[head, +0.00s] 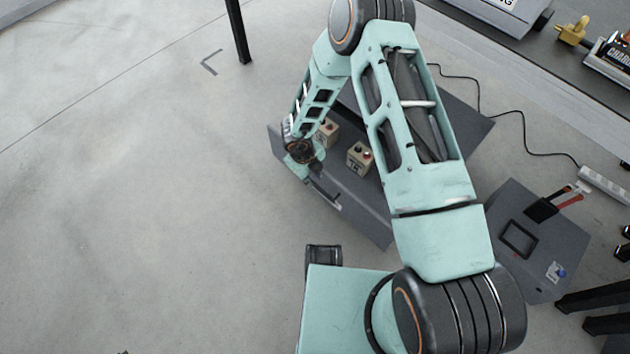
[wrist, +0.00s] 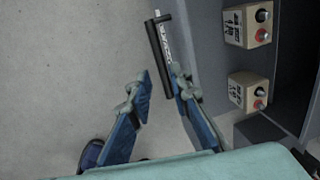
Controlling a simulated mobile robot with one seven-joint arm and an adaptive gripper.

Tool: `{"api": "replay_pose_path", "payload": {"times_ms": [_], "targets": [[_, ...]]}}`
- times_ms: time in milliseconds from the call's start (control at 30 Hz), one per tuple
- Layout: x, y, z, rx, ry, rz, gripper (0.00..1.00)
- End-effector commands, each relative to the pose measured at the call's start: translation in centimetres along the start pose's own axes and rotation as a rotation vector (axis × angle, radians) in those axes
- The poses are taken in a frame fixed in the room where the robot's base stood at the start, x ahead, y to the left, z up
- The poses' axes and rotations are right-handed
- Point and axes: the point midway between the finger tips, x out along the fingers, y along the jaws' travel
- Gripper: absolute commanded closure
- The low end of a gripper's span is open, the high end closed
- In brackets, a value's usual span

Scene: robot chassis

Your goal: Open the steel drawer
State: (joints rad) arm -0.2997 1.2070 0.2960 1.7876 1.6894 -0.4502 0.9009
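The steel drawer (head: 365,205) is a dark grey metal unit in the middle of the head view, partly hidden behind my arm. Its front panel (wrist: 198,45) runs down the wrist view. A black bar handle (wrist: 157,45) with a light end stands out from that panel. My gripper (wrist: 161,80) is open, with one blue finger on each side of the lower part of the handle. The right finger is between the handle and the panel. Contact with the bar cannot be told. In the head view my gripper (head: 318,182) is at the front face of the unit.
Two beige button boxes (head: 359,158) (head: 328,131) sit at the unit, behind its front panel. A black cable (head: 525,135) crosses the floor. The floor (head: 150,200) at left is clear.

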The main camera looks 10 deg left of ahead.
Motion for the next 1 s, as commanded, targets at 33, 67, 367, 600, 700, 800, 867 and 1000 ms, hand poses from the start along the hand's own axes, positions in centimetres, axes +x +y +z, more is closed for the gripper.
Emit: {"api": "replay_pose_path", "payload": {"times_ms": [33, 67, 367, 600, 700, 800, 867, 1000], "targets": [[-1.1, -0.1, 0.1, 0.000, -0.003, 0.000, 0.81], [-1.6, 0.0, 0.1, 0.001, -0.003, 0.000, 0.81], [-4.6, 0.0, 0.0, 0.000, -0.001, 0.001, 0.81], [-4.9, 0.0, 0.0, 0.000, 0.000, 0.001, 0.81], [-4.9, 0.0, 0.0, 0.000, 0.000, 0.001, 0.81], [-4.9, 0.0, 0.0, 0.000, 0.000, 0.001, 0.81], [-4.9, 0.0, 0.0, 0.000, 0.000, 0.001, 0.81], [-4.9, -0.1, 0.0, 0.000, -0.001, 0.000, 0.81]]}}
